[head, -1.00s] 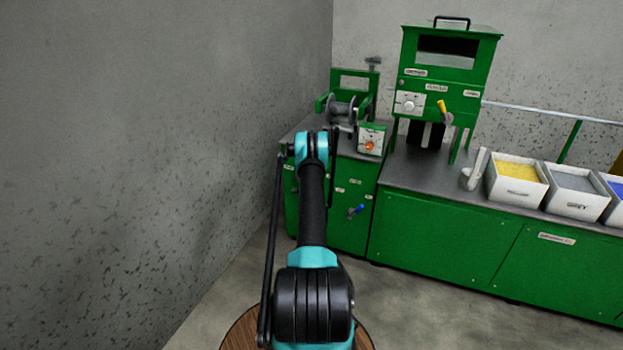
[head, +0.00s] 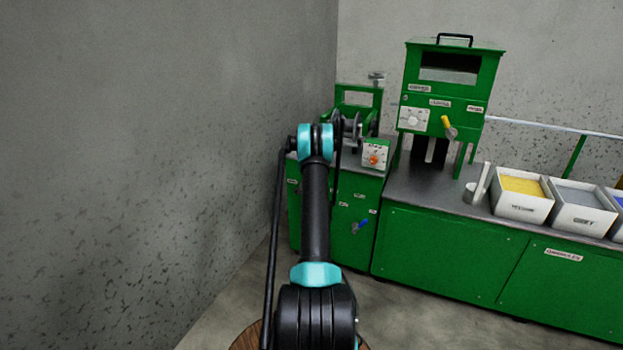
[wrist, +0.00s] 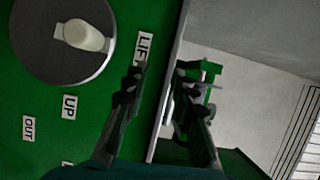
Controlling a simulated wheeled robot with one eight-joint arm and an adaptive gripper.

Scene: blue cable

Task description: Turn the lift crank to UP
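In the wrist view, a round grey crank disc (wrist: 60,62) with a cream knob (wrist: 84,35) sits on a green panel at the upper left. A LIFT label (wrist: 144,47) is beside it, and an UP label (wrist: 69,107) and an OUT label (wrist: 28,128) lie below it. My gripper (wrist: 160,75) is open, with its dark fingers apart and nothing between them. It is to the right of the crank, apart from it, over the panel's right edge. In the head view my arm hides the gripper, and I cannot make out the crank.
A green cabinet with a blue handle (head: 360,226) stands beyond my arm, with a spool (head: 350,125) and a control box (head: 375,155) on top. A tall green machine (head: 447,95) and bins (head: 522,198) stand to the right. The grey wall (head: 150,170) is left.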

